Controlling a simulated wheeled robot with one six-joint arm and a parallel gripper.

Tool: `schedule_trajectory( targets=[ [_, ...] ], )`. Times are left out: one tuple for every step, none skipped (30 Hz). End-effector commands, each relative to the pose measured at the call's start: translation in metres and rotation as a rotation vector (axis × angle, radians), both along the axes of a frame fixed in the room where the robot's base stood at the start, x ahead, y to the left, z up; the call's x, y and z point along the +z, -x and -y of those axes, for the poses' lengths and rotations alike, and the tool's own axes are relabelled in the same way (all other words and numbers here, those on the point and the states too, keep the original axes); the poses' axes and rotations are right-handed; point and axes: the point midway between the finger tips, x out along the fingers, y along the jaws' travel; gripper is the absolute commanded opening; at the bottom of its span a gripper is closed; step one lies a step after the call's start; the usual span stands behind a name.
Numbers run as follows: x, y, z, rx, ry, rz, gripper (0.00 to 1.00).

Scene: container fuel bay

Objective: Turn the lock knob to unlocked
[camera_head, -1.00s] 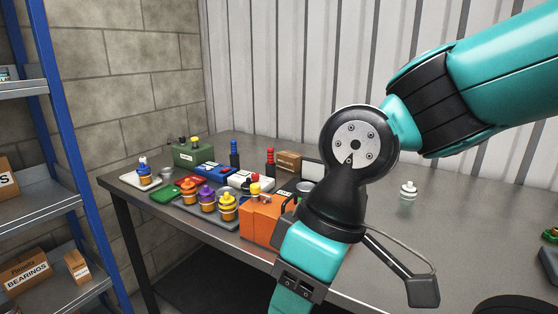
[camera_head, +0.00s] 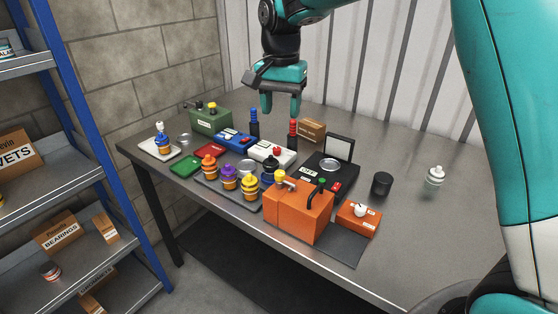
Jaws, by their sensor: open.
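A small orange box (camera_head: 350,221) with a white knob (camera_head: 361,209) on top sits at the front of the table. I cannot tell whether this is the lock knob or which way it is set. A larger orange box (camera_head: 300,217) stands directly left of it, with a black handle (camera_head: 315,191) and a yellow-topped fitting (camera_head: 281,176). My gripper (camera_head: 282,108) is open and empty, pointing down above the back of the table. It is well behind and above both orange boxes.
A black unit (camera_head: 321,171) marked OFF with an upright panel stands behind the orange boxes. Several colored bottles stand on a tray at left, and a green box (camera_head: 211,121) is at the back left. A black cup (camera_head: 381,184) and a white bottle (camera_head: 434,177) stand at right.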

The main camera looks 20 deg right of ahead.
Motion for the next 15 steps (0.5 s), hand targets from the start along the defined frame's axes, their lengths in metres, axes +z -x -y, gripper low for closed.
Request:
schedule_trajectory(
  targets=[
    [-0.004, -0.001, 0.000, -0.007, 0.002, -0.003, 0.54],
    [-0.008, -0.001, 0.000, -0.008, 0.002, -0.003, 0.54],
    [-0.014, -0.001, -0.001, -0.007, 0.003, -0.005, 0.54],
    [-0.019, 0.000, -0.001, -0.006, 0.003, -0.005, 0.54],
    [-0.024, 0.000, -0.001, -0.004, 0.002, -0.005, 0.54],
    [-0.032, 0.000, -0.002, -0.003, 0.002, -0.007, 0.54],
    [-0.039, 0.000, -0.002, -0.003, 0.002, -0.005, 0.54],
    [-0.045, 0.000, -0.002, -0.002, 0.002, -0.007, 0.54],
    [-0.055, 0.001, -0.002, -0.001, 0.002, -0.007, 0.54],
    [-0.061, 0.001, -0.002, -0.001, 0.002, -0.007, 0.54],
    [-0.068, 0.000, -0.002, 0.000, 0.001, -0.006, 0.54],
    [-0.078, 0.000, -0.003, 0.000, 0.001, -0.006, 0.54],
    [-0.084, 0.001, -0.002, 0.000, 0.002, -0.007, 0.54],
    [-0.091, 0.001, -0.003, 0.001, 0.001, -0.006, 0.54],
    [-0.101, 0.001, -0.003, 0.001, 0.001, -0.006, 0.54]
  ],
)
